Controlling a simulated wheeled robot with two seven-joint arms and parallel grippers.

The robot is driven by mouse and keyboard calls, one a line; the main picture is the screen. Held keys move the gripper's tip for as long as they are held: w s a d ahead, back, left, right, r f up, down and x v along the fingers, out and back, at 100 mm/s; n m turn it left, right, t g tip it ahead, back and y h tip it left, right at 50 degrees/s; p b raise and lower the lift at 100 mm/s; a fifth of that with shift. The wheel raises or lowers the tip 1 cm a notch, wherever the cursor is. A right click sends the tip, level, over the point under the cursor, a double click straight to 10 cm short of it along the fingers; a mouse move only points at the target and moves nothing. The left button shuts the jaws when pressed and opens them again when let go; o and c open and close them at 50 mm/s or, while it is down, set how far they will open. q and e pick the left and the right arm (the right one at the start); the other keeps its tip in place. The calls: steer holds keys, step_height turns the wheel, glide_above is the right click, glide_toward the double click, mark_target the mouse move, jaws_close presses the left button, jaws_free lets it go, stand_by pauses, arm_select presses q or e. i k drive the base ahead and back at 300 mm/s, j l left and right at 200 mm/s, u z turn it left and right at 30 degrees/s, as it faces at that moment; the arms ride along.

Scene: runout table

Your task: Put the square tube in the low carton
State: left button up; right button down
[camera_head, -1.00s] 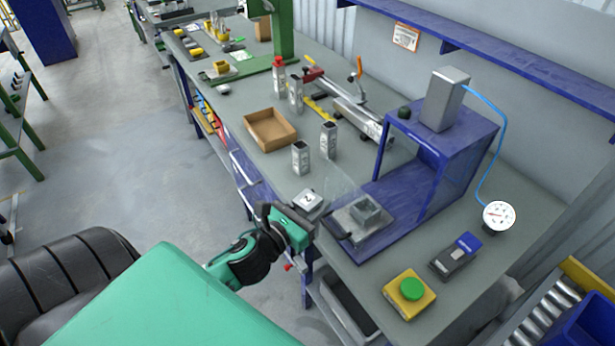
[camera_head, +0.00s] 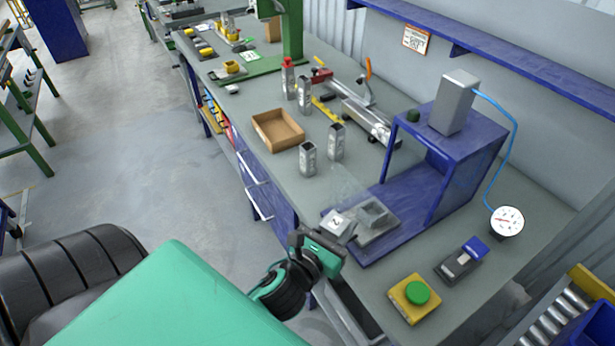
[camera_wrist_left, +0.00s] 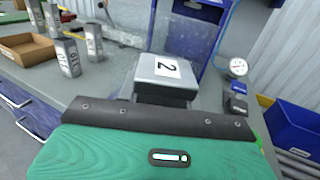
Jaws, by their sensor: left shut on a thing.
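My left gripper (camera_head: 326,247) is shut on a grey square piece (camera_head: 338,222) with a white label marked 2, held over the table's front edge beside the fixture plate. In the left wrist view this piece (camera_wrist_left: 167,78) sits just beyond the fingers, label face showing; I cannot tell whether it is hollow. The low carton (camera_head: 277,141) is an open brown box standing farther back on the table, empty as far as I see. Upright grey square tubes (camera_head: 307,160) (camera_head: 336,142) stand to its right, apart from the gripper. My right gripper is out of view.
A blue press frame (camera_head: 445,150) stands on the right, with a plate and grey block (camera_head: 374,212) at its front. A yellow box with a green button (camera_head: 415,295) and a gauge (camera_head: 507,222) are further right. A red-topped piece and another tube stand behind the carton.

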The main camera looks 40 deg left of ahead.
mark_target(278, 133)
steer(key=i+j+u, duration=0.45)
steer(key=j, duration=0.25)
steer(key=i+j+z, duration=0.25)
steer(key=j+z, duration=0.2)
steer(key=j, duration=0.25)
steer(key=i, duration=0.05)
